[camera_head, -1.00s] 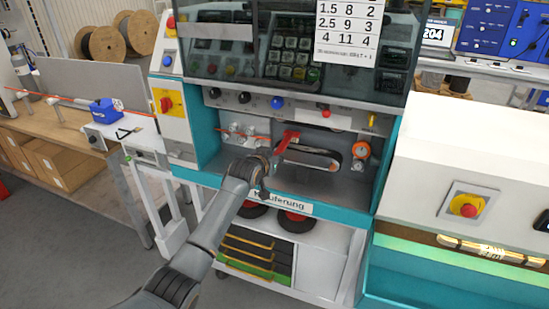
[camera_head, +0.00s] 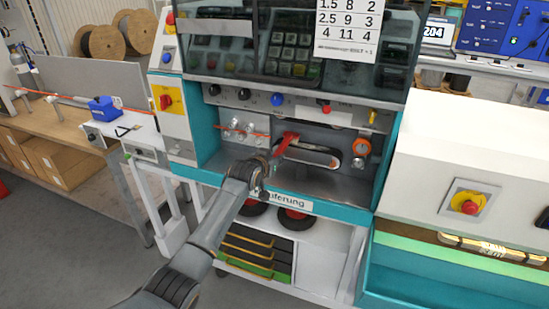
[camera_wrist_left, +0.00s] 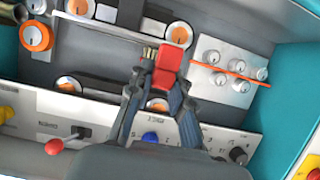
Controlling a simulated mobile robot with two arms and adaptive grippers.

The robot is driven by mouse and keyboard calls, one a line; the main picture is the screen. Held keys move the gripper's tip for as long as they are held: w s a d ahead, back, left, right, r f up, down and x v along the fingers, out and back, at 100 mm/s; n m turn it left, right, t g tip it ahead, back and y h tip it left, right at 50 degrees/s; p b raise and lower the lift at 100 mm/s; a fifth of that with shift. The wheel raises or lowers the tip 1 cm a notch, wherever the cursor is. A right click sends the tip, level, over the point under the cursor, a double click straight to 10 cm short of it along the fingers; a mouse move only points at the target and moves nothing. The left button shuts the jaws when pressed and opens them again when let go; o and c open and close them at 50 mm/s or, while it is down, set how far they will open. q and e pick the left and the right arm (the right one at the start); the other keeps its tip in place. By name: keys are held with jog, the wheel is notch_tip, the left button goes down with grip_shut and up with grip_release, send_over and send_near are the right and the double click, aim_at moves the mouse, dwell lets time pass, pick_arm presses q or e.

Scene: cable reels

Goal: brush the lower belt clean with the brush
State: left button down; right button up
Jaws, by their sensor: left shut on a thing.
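My left gripper (camera_head: 272,158) reaches into the teal machine's bay and is shut on a red brush (camera_head: 286,143). In the left wrist view, the fingers (camera_wrist_left: 160,100) hold the red brush (camera_wrist_left: 171,66), with its pale bristles (camera_wrist_left: 150,53) pointing to the picture's left. The lower belt (camera_head: 314,153) is a long loop in the bay, just right of the brush. In the upside-down wrist view, the lower belt (camera_wrist_left: 125,20) runs between orange-and-white rollers near the top. Whether bristles touch it, I cannot tell. My right gripper is not visible.
An orange roller (camera_head: 361,148) sits right of the belt. Several silver knobs (camera_head: 240,130) and an orange cable lie left. A control strip with a blue knob (camera_head: 277,99) overhangs the bay. Teal side walls bound it.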

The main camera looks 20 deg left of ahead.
pick_arm(q)
jog(key=shift+f, duration=0.35)
